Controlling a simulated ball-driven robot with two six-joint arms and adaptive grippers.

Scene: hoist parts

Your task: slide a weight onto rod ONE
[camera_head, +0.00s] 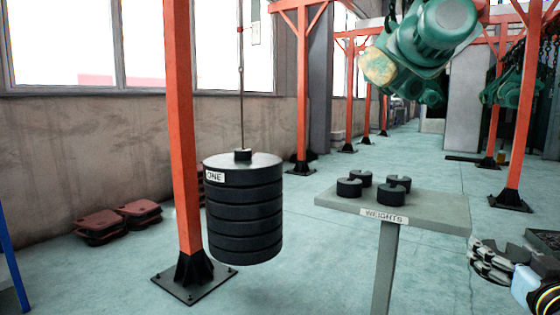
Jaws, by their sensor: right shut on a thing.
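Rod ONE (241,95) is a thin rod hanging down into a stack of large black discs (243,215) with a white label "ONE". A small dark piece (243,155) sits around the rod on top of the stack. Several small black slotted weights (391,192) lie on a grey stand (440,209) labelled "WEIGHTS". My right gripper (497,257) is at the lower right edge, right of the stand and well apart from the rod. It is shut on a dark weight (515,255), partly hidden by the fingers. My left gripper is out of view.
A red post (182,130) on a black foot stands just left of the disc stack. Red-brown plates (102,226) lie by the wall. A dark crate-like object (545,239) shows at the right edge. Open floor lies between the stack and the stand.

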